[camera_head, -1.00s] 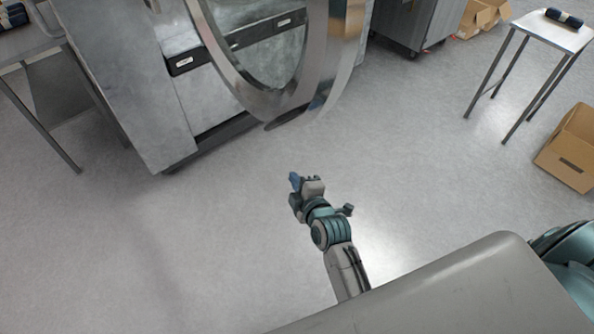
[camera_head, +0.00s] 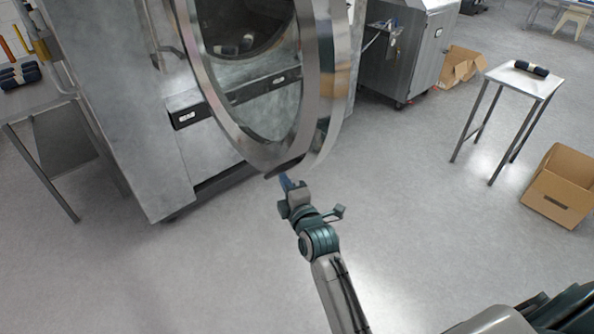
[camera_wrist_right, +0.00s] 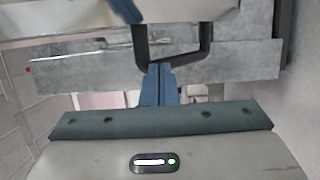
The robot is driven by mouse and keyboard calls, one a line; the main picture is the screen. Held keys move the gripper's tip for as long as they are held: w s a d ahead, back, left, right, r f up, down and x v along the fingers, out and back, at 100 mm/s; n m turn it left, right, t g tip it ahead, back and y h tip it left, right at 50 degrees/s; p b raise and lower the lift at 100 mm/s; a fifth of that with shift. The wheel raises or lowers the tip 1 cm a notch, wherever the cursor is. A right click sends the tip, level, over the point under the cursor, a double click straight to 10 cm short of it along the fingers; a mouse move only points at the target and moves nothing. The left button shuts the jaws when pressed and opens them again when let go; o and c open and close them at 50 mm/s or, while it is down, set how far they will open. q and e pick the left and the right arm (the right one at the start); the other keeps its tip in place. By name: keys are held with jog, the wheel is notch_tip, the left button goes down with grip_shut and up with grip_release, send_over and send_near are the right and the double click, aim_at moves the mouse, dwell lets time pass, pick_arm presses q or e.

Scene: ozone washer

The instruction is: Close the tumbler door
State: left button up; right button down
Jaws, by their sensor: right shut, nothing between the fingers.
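The tumbler door (camera_head: 316,90) is a large round metal ring with a glass middle. It stands swung open in front of the machine (camera_head: 155,120), whose dark drum opening (camera_head: 235,45) shows through the glass. A dark piece (camera_head: 285,168) sits at the door's lower edge. My right gripper (camera_head: 286,182) is just below that edge, shut and empty. In the right wrist view its blue fingers (camera_wrist_right: 158,72) are together, just below a dark U-shaped bracket (camera_wrist_right: 172,61); I cannot tell whether they touch it. My left gripper is out of view.
A small metal table (camera_head: 522,82) with a dark roll and an open cardboard box (camera_head: 562,187) stand to the right. A metal cabinet (camera_head: 412,50) is behind. Another table (camera_head: 60,142) stands left. The floor between is clear.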

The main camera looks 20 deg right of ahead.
jog(key=d, duration=0.1)
jog(key=d+p, duration=0.1)
jog(key=d, duration=0.1)
jog(key=shift+w+d+p, duration=0.25)
jog(key=shift+w+p, duration=0.05)
jog(key=shift+f, duration=0.1)
jog(key=shift+d, duration=0.1)
